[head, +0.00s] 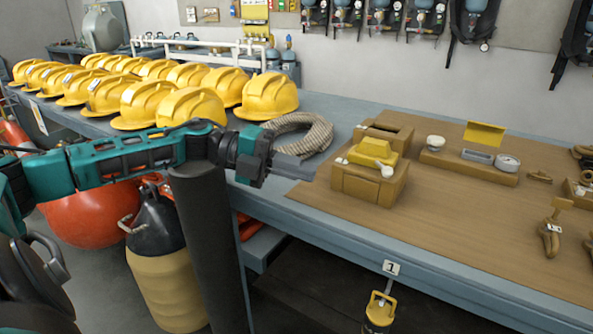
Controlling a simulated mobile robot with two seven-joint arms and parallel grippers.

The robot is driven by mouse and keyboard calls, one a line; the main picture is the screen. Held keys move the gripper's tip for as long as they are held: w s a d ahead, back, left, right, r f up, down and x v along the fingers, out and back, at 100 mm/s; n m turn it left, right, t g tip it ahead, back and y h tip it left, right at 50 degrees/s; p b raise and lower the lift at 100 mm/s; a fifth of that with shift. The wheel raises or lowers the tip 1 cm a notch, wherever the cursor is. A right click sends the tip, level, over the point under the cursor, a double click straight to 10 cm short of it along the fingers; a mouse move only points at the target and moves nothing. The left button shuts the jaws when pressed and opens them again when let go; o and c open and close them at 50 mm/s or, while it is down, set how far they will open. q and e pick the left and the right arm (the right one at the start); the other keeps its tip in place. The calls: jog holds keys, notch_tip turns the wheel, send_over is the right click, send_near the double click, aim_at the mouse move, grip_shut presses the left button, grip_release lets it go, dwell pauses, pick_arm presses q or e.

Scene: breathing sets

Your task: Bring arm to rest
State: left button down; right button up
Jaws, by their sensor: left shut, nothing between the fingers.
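My left arm (130,160) comes in from the left, teal and black, and reaches across in front of the bench. Its gripper (297,167) points right, near the bench's front edge, left of a tan box with a yellow top (370,170). The fingers are shut with nothing between them. A coiled grey hose (302,133) lies on the bench just behind the gripper. I cannot tell whether the gripper touches the bench. My right gripper is not in view.
Rows of yellow helmets (190,104) fill the bench's left part. A brown mat (440,235) holds tan blocks and small parts, with free room at its front. Below stand a black-and-tan cylinder (165,260) and an orange ball (95,240). Breathing sets (382,15) hang behind.

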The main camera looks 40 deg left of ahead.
pick_arm(q)
jog(key=shift+s+a+r, duration=0.1)
jog(key=shift+s, duration=0.1)
dwell(0.4)
jog(key=d+f+n+t+y, duration=0.3)
jog(key=f+n+t, duration=0.1)
jog(key=f+n, duration=0.45)
jog(key=d+f+n+t+y, duration=0.25)
jog(key=f+n+t, duration=0.25)
jog(key=f+n, duration=0.3)
jog(key=s+d+f+n+g+y, duration=0.2)
jog(key=s+f+n, duration=0.4)
jog(key=f, duration=0.3)
jog(key=s+d+f+n+g+y, duration=0.3)
jog(key=s+d+f+n+y, duration=0.1)
jog(key=s+d+f, duration=0.3)
jog(key=shift+d+f+n+y, duration=0.15)
jog(key=shift+f+n+y, duration=0.2)
jog(key=shift+f+n, duration=0.55)
